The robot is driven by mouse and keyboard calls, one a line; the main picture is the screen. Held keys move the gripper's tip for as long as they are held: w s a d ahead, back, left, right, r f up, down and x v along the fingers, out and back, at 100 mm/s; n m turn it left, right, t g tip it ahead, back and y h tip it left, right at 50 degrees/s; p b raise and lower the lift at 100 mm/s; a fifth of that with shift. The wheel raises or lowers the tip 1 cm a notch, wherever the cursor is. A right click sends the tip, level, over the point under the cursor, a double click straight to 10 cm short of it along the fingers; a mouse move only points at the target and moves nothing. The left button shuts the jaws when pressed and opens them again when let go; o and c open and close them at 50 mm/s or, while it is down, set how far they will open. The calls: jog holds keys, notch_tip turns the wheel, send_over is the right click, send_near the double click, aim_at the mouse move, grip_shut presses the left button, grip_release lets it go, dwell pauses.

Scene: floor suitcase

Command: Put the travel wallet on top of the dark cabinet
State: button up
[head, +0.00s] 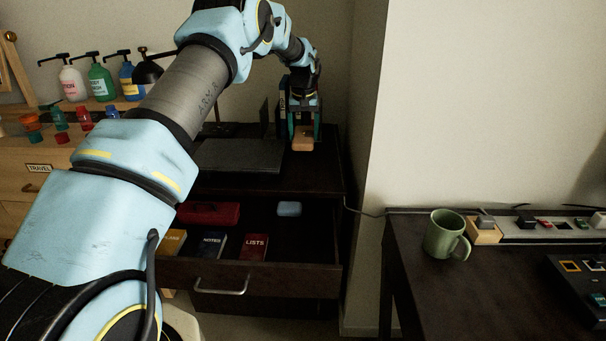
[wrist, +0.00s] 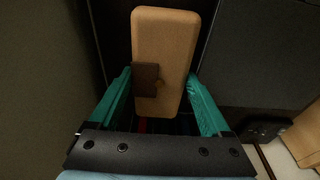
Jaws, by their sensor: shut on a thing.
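The travel wallet (head: 302,144) is a tan, rounded block with a dark brown clasp. It also shows in the wrist view (wrist: 178,45), between the two teal fingers. My gripper (head: 303,132) is shut on it, pointing down at the back right of the dark cabinet (head: 318,176). The wallet is over or on the cabinet's top; I cannot tell if its underside touches the surface. My gripper's fingers also show in the wrist view (wrist: 158,88). My arm hides part of the cabinet's left side.
A closed dark laptop-like slab (head: 240,155) lies on the cabinet top. The drawer below is open, with a red case (head: 210,213), several books and a pale blue item (head: 289,208). A white wall (head: 450,100) stands right of the cabinet. A green mug (head: 444,234) stands on the right desk.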

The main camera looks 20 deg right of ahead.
aim_at(303, 169)
jog(key=shift+s+a+f, duration=0.15)
jog(key=shift+s+f, duration=0.05)
jog(key=shift+f, duration=0.1)
notch_tip(303, 169, down, 9)
jog(key=p, duration=0.2)
jog(key=shift+r+p, duration=0.1)
jog(key=shift+p, duration=0.25)
jog(key=shift+f, duration=0.25)
jog(key=shift+f, duration=0.1)
jog(key=shift+f, duration=0.15)
jog(key=o, duration=1.3)
